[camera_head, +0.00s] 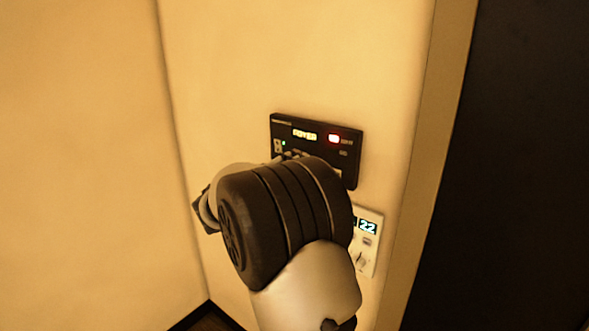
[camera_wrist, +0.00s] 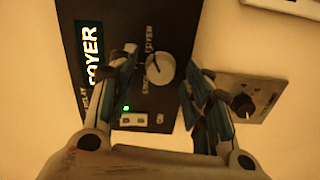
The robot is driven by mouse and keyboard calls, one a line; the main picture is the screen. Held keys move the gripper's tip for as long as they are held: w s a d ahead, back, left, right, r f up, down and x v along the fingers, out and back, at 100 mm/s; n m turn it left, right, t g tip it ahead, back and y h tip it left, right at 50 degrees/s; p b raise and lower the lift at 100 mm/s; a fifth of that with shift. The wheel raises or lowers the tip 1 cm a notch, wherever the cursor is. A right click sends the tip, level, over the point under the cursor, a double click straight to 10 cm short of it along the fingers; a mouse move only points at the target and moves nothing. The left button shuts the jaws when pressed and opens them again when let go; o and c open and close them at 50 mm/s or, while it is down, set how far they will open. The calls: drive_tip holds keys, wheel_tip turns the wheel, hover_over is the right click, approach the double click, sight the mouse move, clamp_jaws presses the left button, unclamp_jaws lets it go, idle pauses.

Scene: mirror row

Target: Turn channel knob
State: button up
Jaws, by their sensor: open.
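A black wall panel (camera_head: 345,172) has a lit display reading FOYER (camera_head: 304,134) and a red light (camera_head: 334,139). My arm hides the panel's lower middle in the head view. In the wrist view the panel (camera_wrist: 75,12) shows turned on its side, with a round light-coloured knob (camera_wrist: 160,68) with a pointer line. Small lettering rings the knob, including FOYER. My gripper (camera_wrist: 158,80) is open, with one finger on each side of the knob in the picture. I cannot tell whether either finger touches it.
A small plate with a dark knob (camera_wrist: 242,104) sits beside the panel, close to the right finger. A white thermostat reading 22 (camera_head: 367,228) is below the panel in the head view. A dark opening (camera_head: 505,170) lies at the right, and a wall corner at the left.

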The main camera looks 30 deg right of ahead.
drive_tip(key=shift+a, duration=0.1)
drive_tip(key=v, duration=1.1)
drive_tip(key=shift+s+a, duration=0.15)
drive_tip(key=shift+a, duration=0.25)
drive_tip(key=s+d+f+m+g+y, duration=0.1)
drive_tip(key=s+f+g+y, duration=0.15)
drive_tip(key=s, duration=0.65)
drive_tip(key=s+d+f+m+g+y, duration=0.15)
drive_tip(key=s+y, duration=0.25)
drive_tip(key=s, duration=0.5)
drive_tip(key=s+a+f+t+y, duration=0.1)
drive_tip(key=s+a+f+y, duration=0.2)
drive_tip(key=s+a+y, duration=0.2)
drive_tip(key=s+a+f+t+y, duration=0.1)
drive_tip(key=s+a+f+y, duration=0.2)
drive_tip(key=s+a, duration=0.7)
drive_tip(key=shift+a+f+t+y, duration=0.3)
drive_tip(key=shift+a+y, duration=0.25)
drive_tip(key=shift+y, duration=0.7)
